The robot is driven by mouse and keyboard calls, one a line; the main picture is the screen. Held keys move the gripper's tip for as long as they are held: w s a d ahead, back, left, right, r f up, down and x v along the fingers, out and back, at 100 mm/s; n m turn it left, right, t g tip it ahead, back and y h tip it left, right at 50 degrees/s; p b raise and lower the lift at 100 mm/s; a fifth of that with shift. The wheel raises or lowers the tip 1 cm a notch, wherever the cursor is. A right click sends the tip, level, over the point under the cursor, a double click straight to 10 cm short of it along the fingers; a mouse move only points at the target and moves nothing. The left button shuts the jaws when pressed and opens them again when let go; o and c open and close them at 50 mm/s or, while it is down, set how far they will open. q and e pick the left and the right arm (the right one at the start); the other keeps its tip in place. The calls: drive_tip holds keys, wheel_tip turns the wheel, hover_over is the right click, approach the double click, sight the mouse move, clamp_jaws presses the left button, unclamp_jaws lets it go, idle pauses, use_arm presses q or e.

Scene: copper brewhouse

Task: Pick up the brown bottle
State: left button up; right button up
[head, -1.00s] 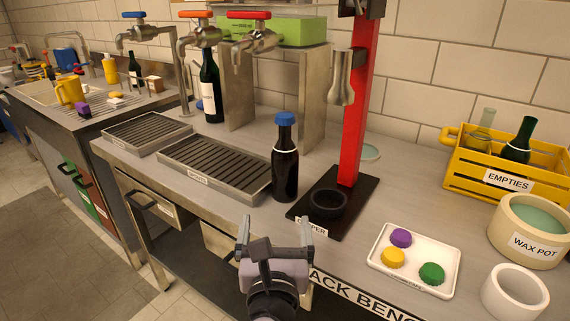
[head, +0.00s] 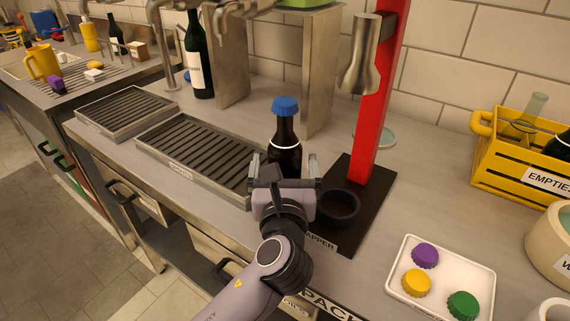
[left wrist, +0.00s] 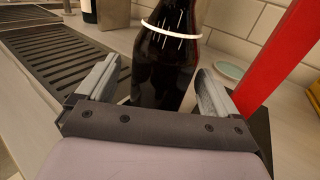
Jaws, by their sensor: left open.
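The brown bottle (head: 286,139), dark with a blue cap and a white neck ring, stands upright on the bench between the drip tray and the red capper. My left gripper (head: 286,172) is open just in front of it and hides its lower part in the head view. In the left wrist view the bottle (left wrist: 163,65) stands beyond and between the two open fingers (left wrist: 155,90). I cannot tell whether either finger touches it. My right gripper is not in view.
The capper's black base (head: 366,190) and red post (head: 383,95) stand close to the right of the bottle. A drip tray (head: 200,150) lies to the left. A white tray (head: 397,287) with caps and a yellow crate (head: 487,170) are farther right.

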sight(285, 156)
use_arm(q)
drive_tip(key=shift+w, duration=1.5)
drive_tip(key=shift+c, duration=0.2)
drive_tip(key=c, duration=1)
drive_tip(key=shift+r, duration=0.1)
drive_tip(key=shift+c, duration=0.6)
wheel_tip(285, 156, up, 9)
drive_tip(key=shift+f+p, duration=0.1)
drive_tip(key=shift+p, duration=1)
drive_tip(key=shift+r, duration=0.6)
